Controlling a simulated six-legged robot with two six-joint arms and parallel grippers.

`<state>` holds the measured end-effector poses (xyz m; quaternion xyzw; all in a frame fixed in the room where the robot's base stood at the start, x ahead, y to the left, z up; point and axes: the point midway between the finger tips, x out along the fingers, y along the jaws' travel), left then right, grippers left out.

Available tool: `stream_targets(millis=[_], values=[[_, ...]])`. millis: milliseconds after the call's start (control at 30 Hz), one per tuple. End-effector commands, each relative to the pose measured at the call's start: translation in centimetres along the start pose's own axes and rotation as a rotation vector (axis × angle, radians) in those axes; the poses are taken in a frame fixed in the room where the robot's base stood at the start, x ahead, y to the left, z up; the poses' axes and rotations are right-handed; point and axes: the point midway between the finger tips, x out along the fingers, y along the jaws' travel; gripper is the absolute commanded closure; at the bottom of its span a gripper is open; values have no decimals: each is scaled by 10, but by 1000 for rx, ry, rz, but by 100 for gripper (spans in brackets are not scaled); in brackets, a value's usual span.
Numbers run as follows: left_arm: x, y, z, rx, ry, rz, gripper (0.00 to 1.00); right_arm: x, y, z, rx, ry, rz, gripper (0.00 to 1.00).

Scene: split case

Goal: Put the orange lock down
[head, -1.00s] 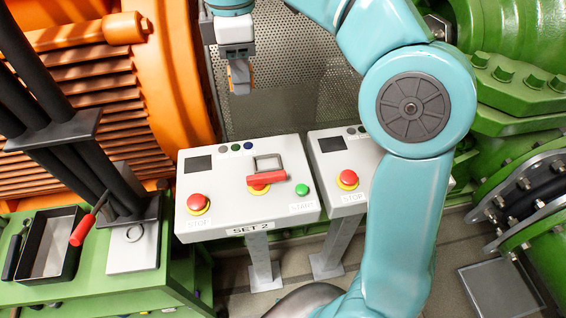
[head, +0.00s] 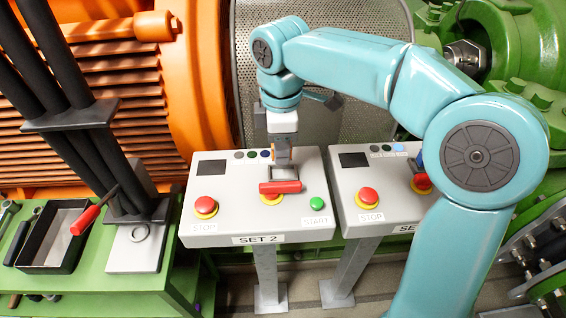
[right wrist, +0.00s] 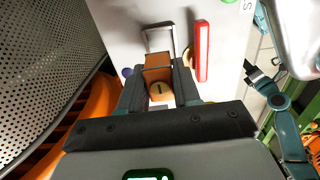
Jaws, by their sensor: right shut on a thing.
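The orange lock (right wrist: 158,76) is between the dark fingers of my right gripper (right wrist: 160,90) in the right wrist view, its brass keyhole face toward the camera. A pale metal loop shows just past it; I cannot tell whether it belongs to the lock. In the head view my right gripper (head: 282,160) points down over the far part of the SET 2 panel (head: 215,230), behind a red bar (head: 280,187). The lock is mostly hidden there, and I cannot tell whether it touches the panel.
The SET 2 panel has red STOP (head: 205,206) and green START (head: 317,203) buttons. A second panel (head: 350,185) stands to its right. On the left is a green bench with a black tray (head: 75,255) and a red-handled screwdriver (head: 85,220). A perforated guard (head: 245,60) stands behind.

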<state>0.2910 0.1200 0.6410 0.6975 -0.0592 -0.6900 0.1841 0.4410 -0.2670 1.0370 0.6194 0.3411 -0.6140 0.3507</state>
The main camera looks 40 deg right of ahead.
Motion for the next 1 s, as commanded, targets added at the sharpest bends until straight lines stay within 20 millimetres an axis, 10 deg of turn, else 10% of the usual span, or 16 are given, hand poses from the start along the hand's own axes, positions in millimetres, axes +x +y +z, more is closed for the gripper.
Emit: stream_targets(millis=[233,667,700,767,1000], values=[[7,-3,0,0,0,0,57,38,-2,3,2,-2,-1,100],[9,-3,0,0,0,0,57,45,-2,3,1,0,0,100],[9,-3,0,0,0,0,57,45,-2,3,1,0,0,62],[9,-3,0,0,0,0,57,44,-2,3,1,0,0,43],[9,-3,0,0,0,0,57,44,-2,3,1,0,0,43]])
